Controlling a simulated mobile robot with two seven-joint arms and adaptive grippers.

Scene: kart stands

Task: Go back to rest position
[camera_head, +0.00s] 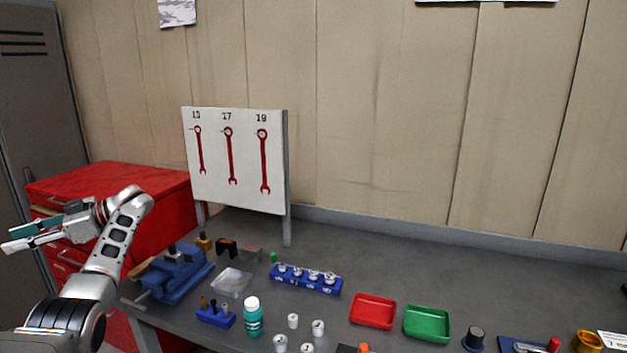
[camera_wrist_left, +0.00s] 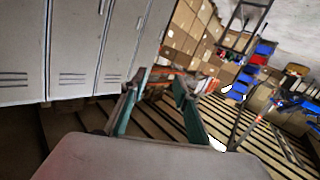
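My left arm comes in from the left in the head view and reaches up and back toward the left edge. Its gripper (camera_head: 14,239) hangs in the air in front of the red cabinet, clear of the bench and its objects. The left wrist view shows the gripper's two teal-sided fingers (camera_wrist_left: 160,84) standing apart, with only distant background between them. It holds nothing. My right gripper is in neither view.
The grey bench (camera_head: 420,270) bears a blue vise (camera_head: 175,273), a blue socket rack (camera_head: 306,279), a teal bottle (camera_head: 253,318), a red tray (camera_head: 373,311) and a green tray (camera_head: 427,323). A wrench board (camera_head: 235,160) stands behind. The red cabinet (camera_head: 165,205) is at left.

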